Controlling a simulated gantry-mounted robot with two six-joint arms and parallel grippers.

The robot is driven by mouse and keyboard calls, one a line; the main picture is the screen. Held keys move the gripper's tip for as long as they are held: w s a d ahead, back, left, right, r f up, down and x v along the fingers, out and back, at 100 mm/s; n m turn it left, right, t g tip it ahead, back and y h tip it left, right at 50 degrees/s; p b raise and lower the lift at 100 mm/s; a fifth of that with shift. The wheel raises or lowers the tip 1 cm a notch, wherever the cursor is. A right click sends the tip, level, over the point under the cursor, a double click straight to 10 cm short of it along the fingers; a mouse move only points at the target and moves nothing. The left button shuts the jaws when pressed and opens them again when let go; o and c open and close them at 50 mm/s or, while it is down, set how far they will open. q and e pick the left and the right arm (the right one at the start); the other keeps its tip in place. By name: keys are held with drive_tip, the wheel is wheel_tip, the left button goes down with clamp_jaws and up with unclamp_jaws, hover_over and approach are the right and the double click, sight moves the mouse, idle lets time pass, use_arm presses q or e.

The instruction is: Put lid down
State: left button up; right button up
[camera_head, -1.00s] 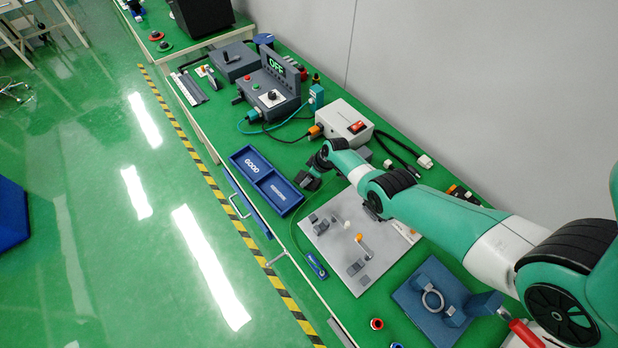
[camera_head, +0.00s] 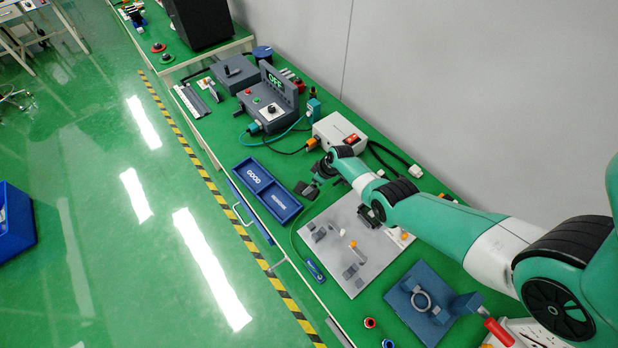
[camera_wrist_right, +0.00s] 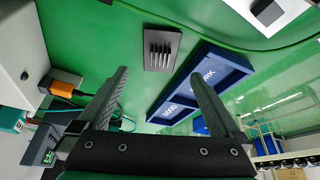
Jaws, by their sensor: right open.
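My right arm reaches in from the right in the head view. Its gripper (camera_head: 325,170) is beyond the blue tray's right side and partly hidden by its own wrist. In the right wrist view its two fingers (camera_wrist_right: 158,95) are wide apart with nothing between them. No part is plainly recognisable as a lid. A dark block (camera_head: 370,215) stands on the light grey board (camera_head: 335,222), close beside my forearm. A small black plate with several metal pins (camera_wrist_right: 161,48) lies on the green bench beside the tray in the wrist view. My left gripper is not in view.
The blue two-part tray (camera_head: 267,190) lies at the bench's front edge. A white box with a red switch (camera_head: 340,132) stands behind my gripper. A grey control box (camera_head: 268,105) is further left. A blue-grey fixture with a ring (camera_head: 424,300) stands at the lower right.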

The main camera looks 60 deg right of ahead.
use_arm(q)
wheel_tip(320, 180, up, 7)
drive_tip(key=p, duration=0.5)
use_arm(e)
drive_tip(key=v, duration=0.6)
